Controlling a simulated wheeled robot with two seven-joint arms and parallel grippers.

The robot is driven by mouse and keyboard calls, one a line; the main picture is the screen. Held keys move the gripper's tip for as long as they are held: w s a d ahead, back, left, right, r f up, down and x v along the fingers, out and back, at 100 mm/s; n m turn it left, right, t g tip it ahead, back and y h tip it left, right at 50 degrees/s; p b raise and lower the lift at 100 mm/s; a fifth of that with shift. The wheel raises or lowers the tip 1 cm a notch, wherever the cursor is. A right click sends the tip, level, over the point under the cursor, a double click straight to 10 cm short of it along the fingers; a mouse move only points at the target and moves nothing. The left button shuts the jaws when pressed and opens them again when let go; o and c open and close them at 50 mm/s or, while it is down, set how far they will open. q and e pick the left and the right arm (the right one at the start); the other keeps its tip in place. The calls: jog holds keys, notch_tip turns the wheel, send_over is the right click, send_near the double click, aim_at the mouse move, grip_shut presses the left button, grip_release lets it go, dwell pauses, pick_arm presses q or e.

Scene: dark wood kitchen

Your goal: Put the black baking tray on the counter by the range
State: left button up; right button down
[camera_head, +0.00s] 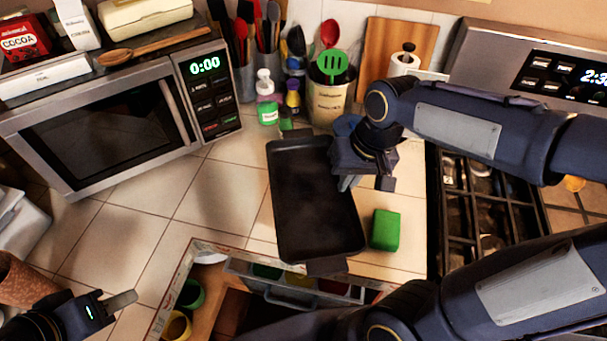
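The black baking tray (310,205) is on the tiled counter between the microwave and the range, or very close above it; any gap cannot be told. Its long side runs from back to front, and its front end reaches the open drawer's edge. My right gripper (365,184) points down at the tray's right rim. Its fingertips look apart, with no clear hold on the rim; whether one touches it is unclear. My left gripper (122,301) is at the lower left, away from the tray, with only one finger clearly visible. The range (490,210) is at the right, partly behind my arm.
A green sponge (386,230) lies right of the tray. Bottles (266,98) and a utensil crock (328,102) stand behind it. The microwave (110,125) is at the left. An open drawer (190,262) lies below the counter's front edge. Counter tiles left of the tray are clear.

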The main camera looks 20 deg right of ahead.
aim_at(318, 163)
jog(key=w+a+f, duration=0.1)
jog(key=w, duration=0.2)
jog(key=w+f+p, duration=0.1)
jog(key=w+f, duration=0.1)
jog(key=w, duration=0.1)
jog(key=w+a+f, duration=0.1)
jog(key=w, duration=0.1)
jog(key=shift+w+a+f+p, duration=0.15)
jog(key=shift+w+a+p, duration=0.15)
jog(key=shift+w+a, duration=0.1)
jog(key=w+f, duration=0.2)
jog(key=f, duration=0.1)
jog(key=w+f, duration=0.1)
jog(key=shift+w+a+f, duration=0.25)
jog(key=shift+a+f, duration=0.05)
jog(key=shift+a, duration=0.1)
jog(key=shift+w+f+p, duration=0.15)
jog(key=shift+f+p, duration=0.05)
jog(key=shift+p, duration=0.1)
jog(key=x, duration=0.3)
jog(key=shift+d+f, duration=0.2)
jog(key=shift+f, duration=0.05)
jog(key=shift+f, duration=0.2)
jog(key=c, duration=1.7)
grip_release()
